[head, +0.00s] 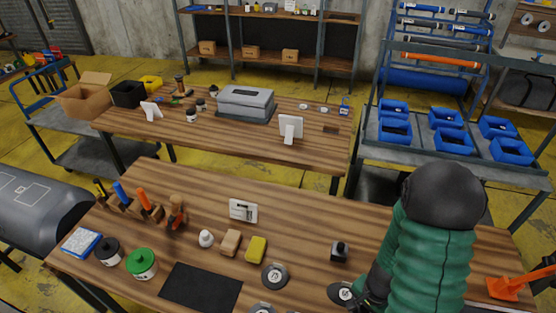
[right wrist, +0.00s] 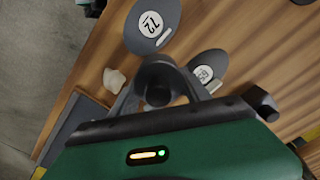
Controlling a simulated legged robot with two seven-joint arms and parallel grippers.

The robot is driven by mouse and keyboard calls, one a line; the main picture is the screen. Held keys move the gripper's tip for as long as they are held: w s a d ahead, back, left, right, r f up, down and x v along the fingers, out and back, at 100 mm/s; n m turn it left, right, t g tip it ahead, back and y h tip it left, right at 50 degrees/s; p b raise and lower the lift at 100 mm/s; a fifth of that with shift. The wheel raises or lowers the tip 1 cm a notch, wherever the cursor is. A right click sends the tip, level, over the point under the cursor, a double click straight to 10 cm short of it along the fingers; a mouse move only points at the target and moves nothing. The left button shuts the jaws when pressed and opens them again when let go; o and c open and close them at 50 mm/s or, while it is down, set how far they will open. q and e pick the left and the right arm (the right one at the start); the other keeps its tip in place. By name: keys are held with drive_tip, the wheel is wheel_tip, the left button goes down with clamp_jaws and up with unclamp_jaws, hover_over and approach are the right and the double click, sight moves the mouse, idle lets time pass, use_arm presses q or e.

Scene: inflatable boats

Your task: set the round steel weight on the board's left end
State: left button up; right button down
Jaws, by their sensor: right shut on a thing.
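My right arm reaches in at the right of the head view, and its dark gripper (head: 372,298) is low over the table. A round grey steel weight (head: 343,291) with a pale label is at its fingertips. In the right wrist view the gripper (right wrist: 160,85) is shut, with a labelled disc (right wrist: 152,24) just beyond its fingers and another (right wrist: 208,66) beside them. The fingers hide the exact grip. Two more round weights (head: 274,276) lie to the left, one cut off by the bottom edge. I cannot clearly make out the board. My left gripper is out of view.
A dark flat mat (head: 200,287) lies left of the weights. A yellow block (head: 256,249), a tan block (head: 230,242), a white bottle (head: 206,238) and a dark bottle (head: 340,251) stand nearby. An orange tool (head: 507,288) is at the right. Bare wood shows in the middle.

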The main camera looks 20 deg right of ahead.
drive_tip(key=w+a+r+n, duration=0.5)
drive_tip(key=w+a+n, duration=0.2)
drive_tip(key=w+a, duration=0.1)
drive_tip(key=w+a+r+n, duration=0.5)
drive_tip(key=w+a+n, duration=0.3)
drive_tip(key=w, duration=0.2)
drive_tip(key=shift+a, duration=0.3)
